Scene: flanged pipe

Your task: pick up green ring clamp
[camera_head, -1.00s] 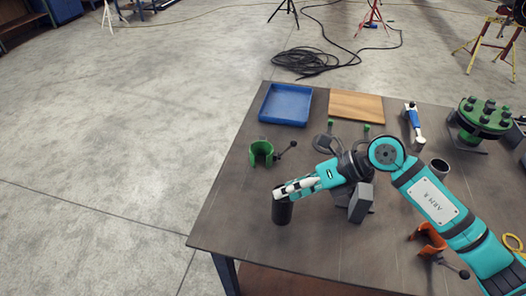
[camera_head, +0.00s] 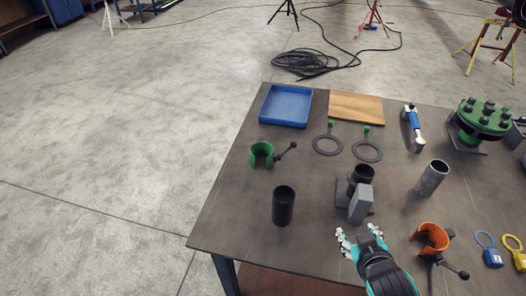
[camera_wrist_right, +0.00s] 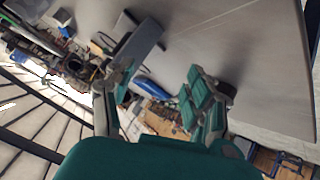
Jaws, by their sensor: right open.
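The green ring clamp (camera_head: 262,154) stands on the table at the left, below the blue tray. It is an open C-shaped ring with a dark handle ending in a black knob on its right. My right gripper (camera_head: 359,238) is open and empty near the front of the table, well to the right of and nearer than the clamp. In the right wrist view its two teal fingers (camera_wrist_right: 155,100) are spread apart with nothing between them. I cannot make out the green clamp in that view. My left gripper is not in view.
A black cylinder (camera_head: 284,206) stands between the gripper and the clamp. A grey block with a dark pipe fitting (camera_head: 360,198) is just behind the gripper. An orange clamp (camera_head: 432,238) and a grey pipe (camera_head: 432,178) are to the right. A blue tray (camera_head: 286,105) lies behind.

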